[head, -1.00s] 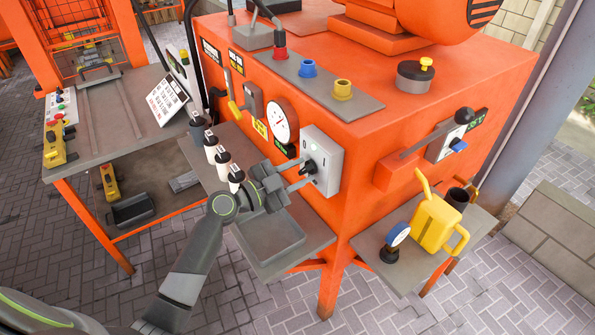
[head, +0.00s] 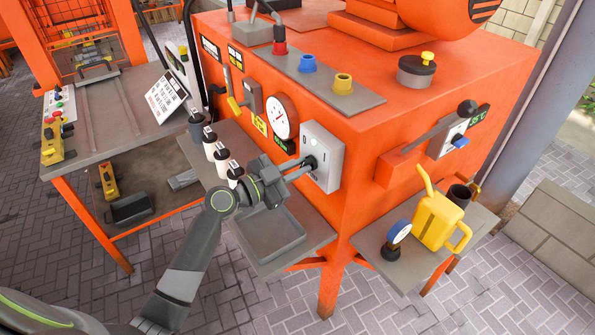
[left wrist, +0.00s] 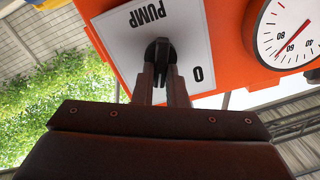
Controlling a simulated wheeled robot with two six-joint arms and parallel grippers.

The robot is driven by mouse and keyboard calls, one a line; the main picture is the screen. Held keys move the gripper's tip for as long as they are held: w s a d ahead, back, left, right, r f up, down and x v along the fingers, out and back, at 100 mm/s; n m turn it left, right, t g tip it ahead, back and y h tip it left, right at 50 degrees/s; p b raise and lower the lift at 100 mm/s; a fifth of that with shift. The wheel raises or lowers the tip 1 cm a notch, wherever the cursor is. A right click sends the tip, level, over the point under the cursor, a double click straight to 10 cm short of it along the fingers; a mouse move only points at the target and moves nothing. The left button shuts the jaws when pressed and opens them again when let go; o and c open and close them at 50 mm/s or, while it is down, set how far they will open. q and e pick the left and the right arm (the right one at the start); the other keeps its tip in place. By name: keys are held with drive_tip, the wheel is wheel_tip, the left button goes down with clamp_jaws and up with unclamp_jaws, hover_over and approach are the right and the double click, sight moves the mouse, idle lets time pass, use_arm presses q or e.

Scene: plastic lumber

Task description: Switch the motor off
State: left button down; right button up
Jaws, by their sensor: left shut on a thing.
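A grey switch box (head: 327,160) is on the front of the orange machine, with a black knob (head: 311,161) on its face. The left wrist view shows a white plate (left wrist: 120,45) marked "PUMP" and "0", both upside down. My left gripper (head: 303,169) reaches the box from the left, its fingers shut on the knob. In the left wrist view the black knob (left wrist: 160,50) stands between the fingertips. The rest of the plate's lettering is hidden or out of frame. No label reading "motor" is legible. My right gripper is not in view.
A round gauge (head: 280,116) is left of the box. A shelf with a grey tray (head: 268,240) and several small bottles (head: 213,150) lies below. A lever (head: 440,130) and a yellow can (head: 436,220) are at the right.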

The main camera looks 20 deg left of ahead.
use_arm(q)
drive_tip(key=n+b, duration=0.1)
drive_tip(key=n, duration=0.1)
drive_tip(key=shift+a+f+n, duration=0.1)
drive_tip(key=shift+n, duration=0.3)
drive_tip(key=shift+w+a+n+b, duration=0.15)
drive_tip(key=shift+n+b, duration=0.2)
drive_tip(key=shift+n, duration=1.9)
drive_tip(key=shift+w+a+n+b, duration=0.1)
drive_tip(key=shift+n+b, duration=0.2)
drive_tip(key=shift+n, duration=1.95)
drive_tip(key=c, duration=1.5)
unclamp_jaws()
drive_tip(key=shift+o, duration=0.2)
